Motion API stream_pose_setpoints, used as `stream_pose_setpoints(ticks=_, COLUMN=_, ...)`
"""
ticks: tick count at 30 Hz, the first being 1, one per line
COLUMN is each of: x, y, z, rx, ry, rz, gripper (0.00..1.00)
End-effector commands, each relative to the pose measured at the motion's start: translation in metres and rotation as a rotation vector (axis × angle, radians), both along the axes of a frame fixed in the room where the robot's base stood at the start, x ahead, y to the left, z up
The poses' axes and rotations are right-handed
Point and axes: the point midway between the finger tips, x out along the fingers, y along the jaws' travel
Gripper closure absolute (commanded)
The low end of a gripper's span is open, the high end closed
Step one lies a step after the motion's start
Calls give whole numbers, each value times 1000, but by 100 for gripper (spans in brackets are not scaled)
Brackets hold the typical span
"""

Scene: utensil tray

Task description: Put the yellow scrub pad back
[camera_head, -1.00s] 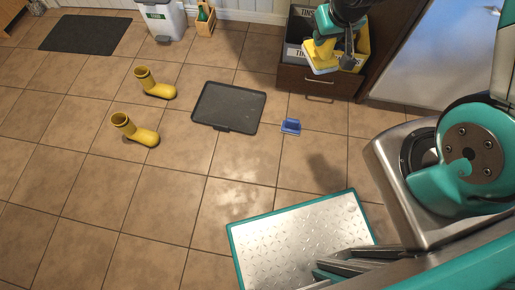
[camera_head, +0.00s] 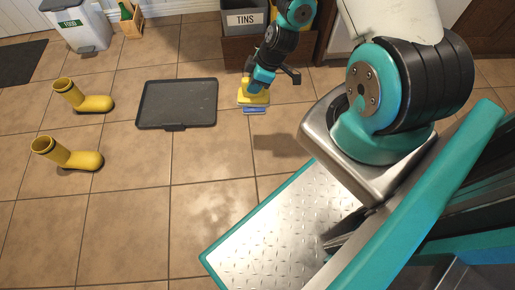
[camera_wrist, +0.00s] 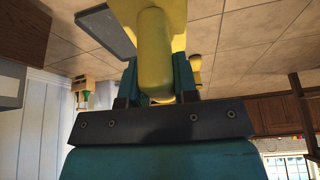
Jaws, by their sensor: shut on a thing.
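My gripper (camera_head: 257,84) points down and is shut on the yellow scrub pad (camera_head: 254,97). In the wrist view, the scrub pad's rounded handle (camera_wrist: 154,50) is between the teal fingers of my gripper (camera_wrist: 157,82). The pad looks roughly level. A small blue holder (camera_head: 254,111) lies on the floor, and the pad covers its far part in the head view. I cannot tell whether the pad touches the holder or is above it. The wrist view does not show the holder.
A dark grey tray (camera_head: 177,84) lies just left of the pad. A drawer with a TINS bin (camera_head: 245,19) is behind my arm. Two yellow boots (camera_head: 88,103) (camera_head: 75,155) stand further left. A white bin (camera_head: 80,30) and bottle crate (camera_head: 131,26) are at the back.

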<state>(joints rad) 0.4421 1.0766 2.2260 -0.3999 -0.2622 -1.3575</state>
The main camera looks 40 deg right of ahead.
Motion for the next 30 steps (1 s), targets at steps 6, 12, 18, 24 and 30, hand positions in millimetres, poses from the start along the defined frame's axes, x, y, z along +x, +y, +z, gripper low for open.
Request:
stream_pose_setpoints(ticks=6, x=-9, y=-5, z=-61, rx=1, ry=-2, rz=122, gripper=91)
stream_pose_setpoints(ticks=12, x=-11, y=-5, z=-93, rx=0, ry=-2, rz=147, gripper=91)
stream_pose_setpoints(ticks=18, x=-11, y=-5, z=-151, rx=1, ry=0, rz=147, gripper=91)
stream_pose_setpoints(ticks=24, x=-10, y=-5, z=-201, rx=-1, ry=-3, rz=146, gripper=91)
stream_pose_setpoints(ticks=30, x=-10, y=-5, z=-221, rx=-2, ry=-4, rz=146, gripper=91)
